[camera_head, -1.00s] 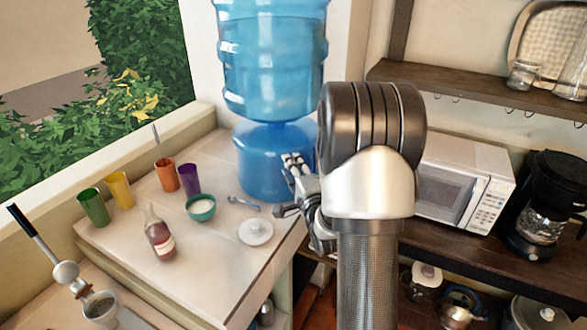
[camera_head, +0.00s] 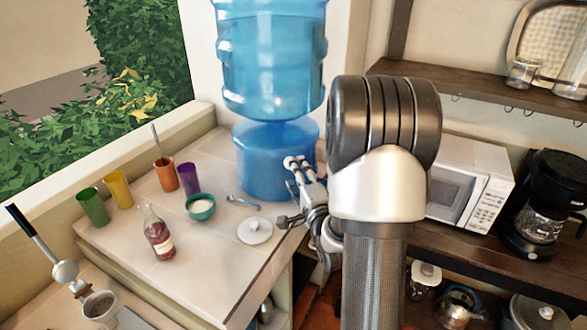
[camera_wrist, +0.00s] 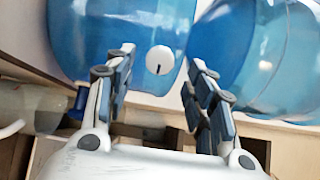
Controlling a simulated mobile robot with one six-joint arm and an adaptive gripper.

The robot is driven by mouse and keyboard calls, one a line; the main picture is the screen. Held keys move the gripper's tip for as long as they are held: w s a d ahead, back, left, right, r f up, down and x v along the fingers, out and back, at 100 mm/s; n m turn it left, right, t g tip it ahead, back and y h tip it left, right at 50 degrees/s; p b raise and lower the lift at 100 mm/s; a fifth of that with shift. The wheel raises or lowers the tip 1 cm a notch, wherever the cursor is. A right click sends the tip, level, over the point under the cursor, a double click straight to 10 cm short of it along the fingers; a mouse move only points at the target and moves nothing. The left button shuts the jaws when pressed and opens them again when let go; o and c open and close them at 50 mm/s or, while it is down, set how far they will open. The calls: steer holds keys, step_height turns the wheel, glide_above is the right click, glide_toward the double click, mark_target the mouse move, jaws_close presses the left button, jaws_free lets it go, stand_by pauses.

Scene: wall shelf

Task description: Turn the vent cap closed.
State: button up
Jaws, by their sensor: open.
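The vent cap (camera_wrist: 160,60) is a small white disc with a short dark line on it, set on the blue jug (camera_wrist: 100,35) in the wrist view. The line runs from about its middle toward the lower rim. In the head view the lower blue jug (camera_head: 262,150) stands in the counter's back corner, and the cap cannot be made out there. My gripper (camera_head: 289,192) is at the jug's right front side. In the wrist view my gripper (camera_wrist: 161,58) is open, with one finger either side of the cap and no visible contact.
A larger blue bottle (camera_head: 270,55) rises above the lower jug. Left on the counter are cups, a teal bowl (camera_head: 201,207), a spoon, a sauce bottle (camera_head: 158,236) and a white lid (camera_head: 255,231). A microwave (camera_head: 465,180) and coffee maker (camera_head: 540,205) stand right.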

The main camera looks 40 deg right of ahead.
steer(key=shift+v, duration=1.8)
steer(key=shift+w, duration=0.1)
